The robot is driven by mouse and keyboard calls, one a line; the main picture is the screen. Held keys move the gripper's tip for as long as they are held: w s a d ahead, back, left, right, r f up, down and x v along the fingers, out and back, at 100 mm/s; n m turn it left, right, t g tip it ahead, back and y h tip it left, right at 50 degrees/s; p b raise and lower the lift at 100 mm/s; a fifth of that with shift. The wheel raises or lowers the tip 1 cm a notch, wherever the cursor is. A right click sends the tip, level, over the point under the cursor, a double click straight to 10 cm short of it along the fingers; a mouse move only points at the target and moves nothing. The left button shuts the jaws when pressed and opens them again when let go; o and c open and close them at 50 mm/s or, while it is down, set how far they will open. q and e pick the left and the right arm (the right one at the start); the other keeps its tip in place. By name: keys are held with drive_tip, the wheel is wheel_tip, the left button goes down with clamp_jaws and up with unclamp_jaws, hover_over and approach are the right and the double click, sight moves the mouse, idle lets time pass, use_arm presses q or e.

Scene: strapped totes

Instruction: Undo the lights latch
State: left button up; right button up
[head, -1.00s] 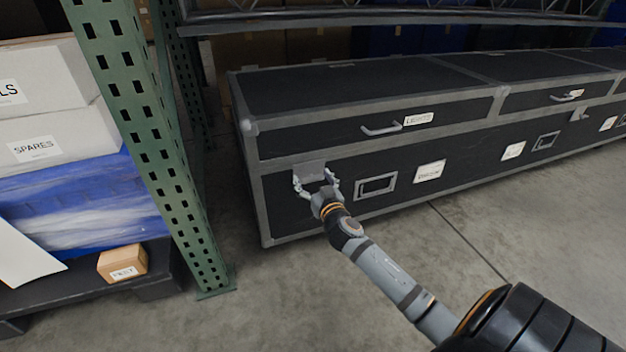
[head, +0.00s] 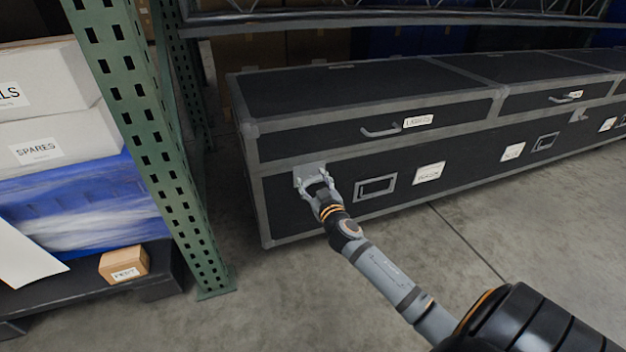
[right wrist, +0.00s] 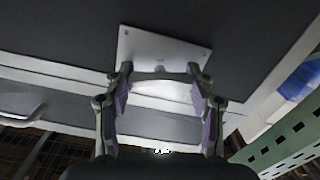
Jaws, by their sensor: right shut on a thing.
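The lights case (head: 300,135) is a long black flight case with grey metal edging and a label reading roughly "LIGHTS" (head: 418,121) on its lid. Its latch (head: 309,170) is a grey metal plate at the front left, just below the lid seam. In the right wrist view the latch plate (right wrist: 165,50) shows with a pale latch piece in front of it. My right gripper (head: 317,183) is at the latch, shut on the latch piece, with a finger on each side in the right wrist view (right wrist: 160,92). The fingers hide part of the latch. My left gripper is not in view.
A green perforated rack post (head: 150,150) stands left of the case. A second case adjoins at right. The concrete floor in front is clear.

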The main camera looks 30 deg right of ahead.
drive_tip(key=n+p, duration=0.1)
drive_tip(key=n, duration=0.3)
drive_tip(key=shift+n, duration=0.3)
drive_tip(key=n+p, duration=0.1)
drive_tip(key=n, duration=0.2)
drive_tip(key=shift+a+n, duration=0.1)
drive_tip(key=shift+n, duration=0.2)
drive_tip(key=n+p, duration=0.1)
drive_tip(key=n, duration=0.3)
drive_tip(key=shift+f+n+p, duration=0.15)
drive_tip(key=shift+n+p, duration=0.3)
drive_tip(key=shift+n, duration=0.95)
drive_tip(key=o, duration=1.2)
drive_tip(key=v, duration=1.2)
drive_tip(key=shift+f, duration=0.1)
